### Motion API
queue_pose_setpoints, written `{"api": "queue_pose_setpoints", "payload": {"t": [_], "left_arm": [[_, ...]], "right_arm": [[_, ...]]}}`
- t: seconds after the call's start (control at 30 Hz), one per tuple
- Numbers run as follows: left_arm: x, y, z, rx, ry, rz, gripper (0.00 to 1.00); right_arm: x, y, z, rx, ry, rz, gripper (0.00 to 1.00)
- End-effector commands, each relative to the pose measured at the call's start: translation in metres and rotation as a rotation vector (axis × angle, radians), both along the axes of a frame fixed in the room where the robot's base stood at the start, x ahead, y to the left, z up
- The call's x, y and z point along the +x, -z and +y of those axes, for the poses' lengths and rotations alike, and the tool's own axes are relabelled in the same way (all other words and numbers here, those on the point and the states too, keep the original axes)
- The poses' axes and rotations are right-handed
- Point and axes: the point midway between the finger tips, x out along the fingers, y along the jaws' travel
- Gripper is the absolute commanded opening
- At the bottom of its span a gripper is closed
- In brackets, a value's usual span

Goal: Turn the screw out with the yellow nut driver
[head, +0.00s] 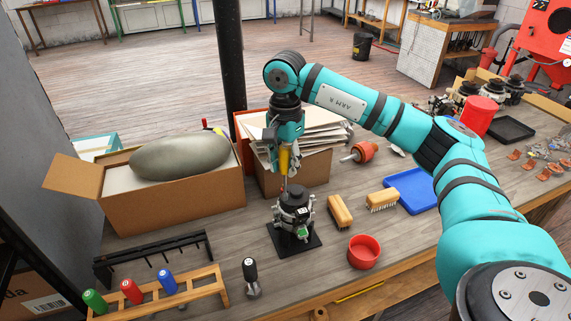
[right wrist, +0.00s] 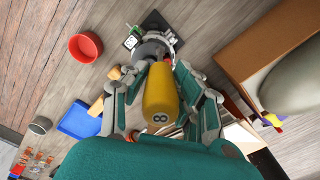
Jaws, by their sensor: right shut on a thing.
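The yellow nut driver (head: 284,160) is upright in my right gripper (head: 286,147), which is shut on its handle. In the right wrist view the driver's yellow handle (right wrist: 160,100), marked with an 8, is between the fingers (right wrist: 162,84). Its shaft points down at the alternator (head: 292,202), which stands on a black base plate (head: 308,245). The tip is at or just above the alternator's top; I cannot tell whether it touches. The screw is too small or hidden to make out. My left gripper is not in view.
Two brushes, a red bowl (head: 363,254) and a blue tray (head: 425,205) are right. Cardboard boxes (head: 190,200) stand left and behind.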

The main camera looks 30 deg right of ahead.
Motion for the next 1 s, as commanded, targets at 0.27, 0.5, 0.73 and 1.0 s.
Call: {"api": "queue_pose_setpoints", "payload": {"t": [0.27, 0.5, 0.73, 1.0], "left_arm": [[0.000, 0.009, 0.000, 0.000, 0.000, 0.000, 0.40], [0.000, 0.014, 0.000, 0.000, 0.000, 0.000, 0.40], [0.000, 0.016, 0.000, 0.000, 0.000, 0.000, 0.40], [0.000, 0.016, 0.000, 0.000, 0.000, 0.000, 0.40]], "right_arm": [[0.000, 0.001, 0.001, 0.000, -0.512, 0.000, 0.00], [0.001, 0.001, 0.001, 0.000, -0.957, 0.000, 0.00], [0.001, 0.000, 0.001, 0.000, -1.218, 0.000, 0.00], [0.001, 0.000, 0.001, 0.000, -1.229, 0.000, 0.00]]}}
